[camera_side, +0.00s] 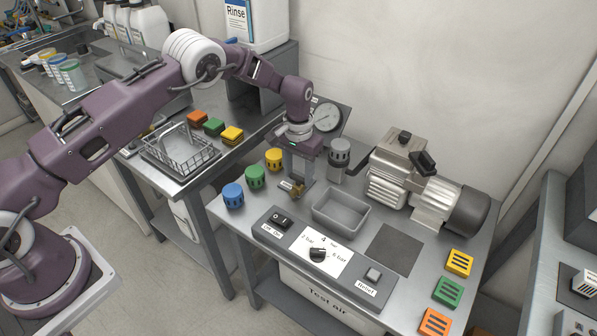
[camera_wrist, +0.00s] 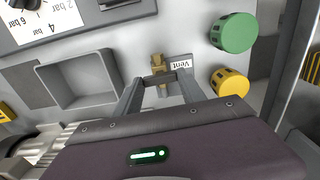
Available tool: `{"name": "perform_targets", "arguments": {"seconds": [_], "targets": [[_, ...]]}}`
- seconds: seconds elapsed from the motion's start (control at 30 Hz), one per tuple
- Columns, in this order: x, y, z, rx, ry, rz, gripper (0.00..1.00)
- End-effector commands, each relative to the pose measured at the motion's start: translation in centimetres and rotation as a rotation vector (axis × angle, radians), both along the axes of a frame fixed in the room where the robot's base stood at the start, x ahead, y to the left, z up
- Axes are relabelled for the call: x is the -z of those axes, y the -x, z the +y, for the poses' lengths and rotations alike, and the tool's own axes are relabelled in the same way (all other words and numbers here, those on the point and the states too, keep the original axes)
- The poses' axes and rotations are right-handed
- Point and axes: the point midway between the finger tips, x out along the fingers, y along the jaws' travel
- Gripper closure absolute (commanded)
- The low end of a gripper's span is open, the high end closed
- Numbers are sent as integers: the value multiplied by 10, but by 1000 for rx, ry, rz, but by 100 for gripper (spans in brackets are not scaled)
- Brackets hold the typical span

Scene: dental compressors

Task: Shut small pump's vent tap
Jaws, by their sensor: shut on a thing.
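The brass vent tap (camera_side: 297,190) stands on the grey bench top, left of the grey tray in the side view. In the wrist view the brass tap (camera_wrist: 157,65) shows just beyond my fingertips, beside a white label reading "Vent" (camera_wrist: 182,63). My gripper (camera_side: 293,180) points down over the tap. In the wrist view my gripper (camera_wrist: 160,80) has its two fingers on either side of a short dark bar at the tap, and is shut on it. The fingers hide part of the tap, so I cannot tell its handle angle clearly.
Blue (camera_side: 233,195), green (camera_side: 256,176) and yellow (camera_side: 273,159) knobs stand left of my gripper. An empty grey tray (camera_side: 341,211) is close on the right. A silver pump (camera_side: 430,200) stands behind it. A rocker switch (camera_side: 281,220) and pressure dial (camera_side: 318,254) are in front.

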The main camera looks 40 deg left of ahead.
Motion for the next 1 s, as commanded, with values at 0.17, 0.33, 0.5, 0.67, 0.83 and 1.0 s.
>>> {"name": "perform_targets", "arguments": {"seconds": [0.17,0.33,0.5,0.67,0.83,1.0], "targets": [[-1,0,0,39,1,-1,93],[-1,0,0,54,1,-1,93],[-1,0,0,56,1,0,93],[-1,0,0,56,0,0,93],[0,0,0,55,0,0,31],[0,0,0,54,0,0,31]]}}
